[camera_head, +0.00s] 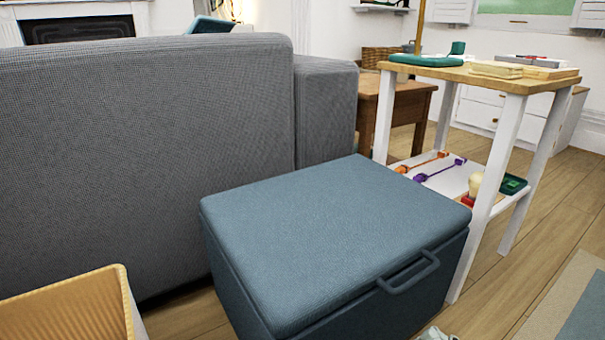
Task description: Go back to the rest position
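No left gripper shows in the head view. A small grey-white piece (435,334) shows at the bottom edge, below the front of the blue storage box; it looks like the tip of my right gripper, but too little of it shows to tell whether it is open or shut. The blue padded storage box (330,235) stands in the middle with its lid down. Its handle (410,273) is on the front right side, and the grey-white piece appears apart from it.
A grey sofa back (150,150) stands behind the box at left. A yellow-lined bin (65,312) is at lower left. A white shelf table (490,190) with a wooden top stands close at right, holding books and small tools. Wooden floor and a rug (575,305) lie at lower right.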

